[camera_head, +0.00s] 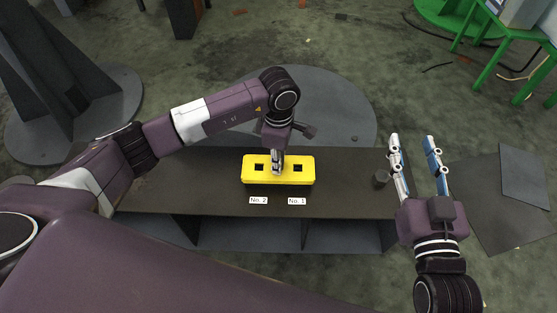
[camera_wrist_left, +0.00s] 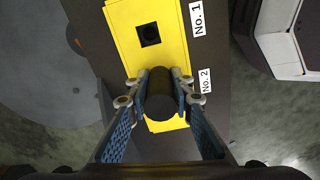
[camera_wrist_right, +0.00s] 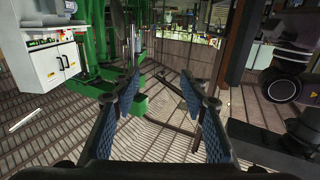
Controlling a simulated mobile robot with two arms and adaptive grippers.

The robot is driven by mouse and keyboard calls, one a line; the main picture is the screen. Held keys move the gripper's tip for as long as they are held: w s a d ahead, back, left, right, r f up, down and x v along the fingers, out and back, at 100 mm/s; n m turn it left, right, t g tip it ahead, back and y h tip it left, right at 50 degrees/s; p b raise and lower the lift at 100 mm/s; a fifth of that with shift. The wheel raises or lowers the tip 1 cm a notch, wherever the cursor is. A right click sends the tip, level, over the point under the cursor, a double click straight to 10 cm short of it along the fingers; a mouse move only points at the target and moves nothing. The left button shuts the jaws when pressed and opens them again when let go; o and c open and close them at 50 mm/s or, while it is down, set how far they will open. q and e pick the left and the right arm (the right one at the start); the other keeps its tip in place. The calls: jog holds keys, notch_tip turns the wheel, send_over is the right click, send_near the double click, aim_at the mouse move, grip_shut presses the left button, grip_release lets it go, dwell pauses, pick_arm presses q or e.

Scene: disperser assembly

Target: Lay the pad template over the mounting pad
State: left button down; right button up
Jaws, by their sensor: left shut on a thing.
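The pad template is a yellow plate (camera_head: 308,170) with two square holes and a dark round knob (camera_wrist_left: 159,96) between them. My left gripper (camera_head: 278,170) points down and is shut on this knob. One square hole shows clear in the left wrist view; the knob and fingers hide the other. A second yellow edge shows along the plate's side in that view, seemingly the mounting pad (camera_head: 280,182) directly under it. I cannot tell whether the two touch. My right gripper (camera_head: 415,160) is open and empty, right of the table.
The dark table (camera_head: 215,190) carries labels No. 2 (camera_head: 258,200) and No. 1 (camera_head: 297,201) in front of the yellow plate. A small dark cylinder (camera_head: 381,179) stands near the table's right end. The table between plate and cylinder is clear.

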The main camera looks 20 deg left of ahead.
pick_arm(q)
jog(key=shift+f, duration=0.1)
pick_arm(e)
jog(key=shift+r, duration=0.5)
jog(key=shift+a+r+t+y, duration=0.1)
jog(key=shift+r+t+y, duration=0.15)
jog(key=shift+t+y, duration=0.05)
pick_arm(q)
jog(key=shift+f, duration=0.15)
pick_arm(e)
jog(key=shift+r+t, duration=0.3)
jog(key=shift+r, duration=0.3)
pick_arm(q)
jog(key=c, duration=1.6)
grip_release()
pick_arm(e)
jog(key=shift+f, duration=0.1)
pick_arm(q)
notch_tip(320, 180, up, 12)
jog(key=shift+f, duration=0.1)
pick_arm(e)
jog(key=shift+s, duration=0.1)
